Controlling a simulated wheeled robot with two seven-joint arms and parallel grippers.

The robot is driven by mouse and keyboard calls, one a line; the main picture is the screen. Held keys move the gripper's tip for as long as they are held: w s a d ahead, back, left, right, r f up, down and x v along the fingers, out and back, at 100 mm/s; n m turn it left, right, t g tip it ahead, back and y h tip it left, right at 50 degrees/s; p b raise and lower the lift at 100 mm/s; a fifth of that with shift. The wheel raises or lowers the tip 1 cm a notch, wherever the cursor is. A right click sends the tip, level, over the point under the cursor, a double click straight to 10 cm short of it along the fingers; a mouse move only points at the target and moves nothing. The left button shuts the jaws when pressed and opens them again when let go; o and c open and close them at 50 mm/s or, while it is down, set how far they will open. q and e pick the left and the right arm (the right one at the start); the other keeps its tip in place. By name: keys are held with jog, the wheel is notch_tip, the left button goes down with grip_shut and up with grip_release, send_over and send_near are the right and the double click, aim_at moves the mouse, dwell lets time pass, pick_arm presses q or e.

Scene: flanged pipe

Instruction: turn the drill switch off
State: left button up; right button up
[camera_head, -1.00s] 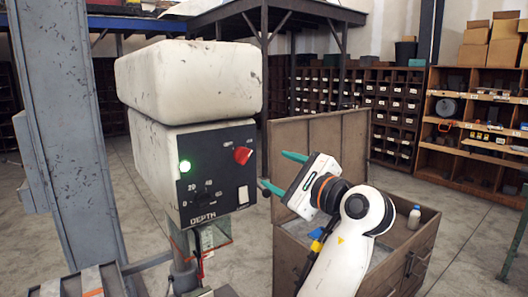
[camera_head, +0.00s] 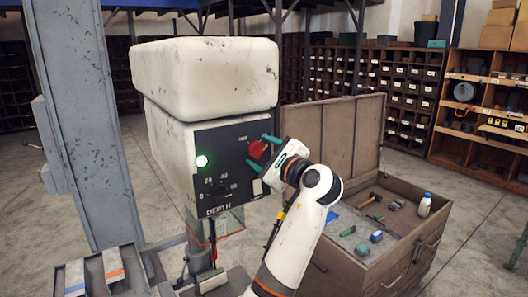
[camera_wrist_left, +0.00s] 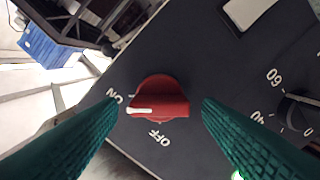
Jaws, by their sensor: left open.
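The red rotary switch (camera_head: 257,148) sits on the dark front panel of the white drill head. In the left wrist view, the red switch knob (camera_wrist_left: 160,98) has its white mark pointing left, at the ON label (camera_wrist_left: 113,95). The OFF label (camera_wrist_left: 159,137) is below it. My left gripper (camera_head: 261,151) is open at the panel, its two green fingers on either side of the knob. In the wrist view my left gripper (camera_wrist_left: 162,103) shows visible gaps between both fingers and the knob. The green lamp (camera_head: 202,160) is lit. My right gripper is not seen.
The depth dial (camera_head: 216,192) and a white rocker switch (camera_head: 257,187) are lower on the panel. An open wooden chest (camera_head: 410,225) with tools and a bottle (camera_head: 425,205) stands right of my arm. A grey column (camera_head: 85,120) stands at the left.

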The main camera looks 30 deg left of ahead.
pick_arm(q)
jog(key=shift+c, duration=0.3)
jog(key=c, duration=0.9)
jog(key=shift+c, duration=0.2)
jog(key=n+b, duration=0.1)
jog(key=n, duration=0.1)
jog(key=n+b, duration=0.2)
jog(key=shift+f, duration=0.3)
jog(key=n+b, duration=0.5)
jog(key=shift+s+f+n, duration=0.1)
jog(key=shift+f+n, duration=0.05)
jog(key=shift+n, duration=0.15)
jog(key=n+b, duration=0.3)
jog(key=n, duration=0.1)
jog(key=shift+f, duration=0.1)
jog(key=shift+n+b, duration=1.45)
jog(key=shift+n, duration=0.65)
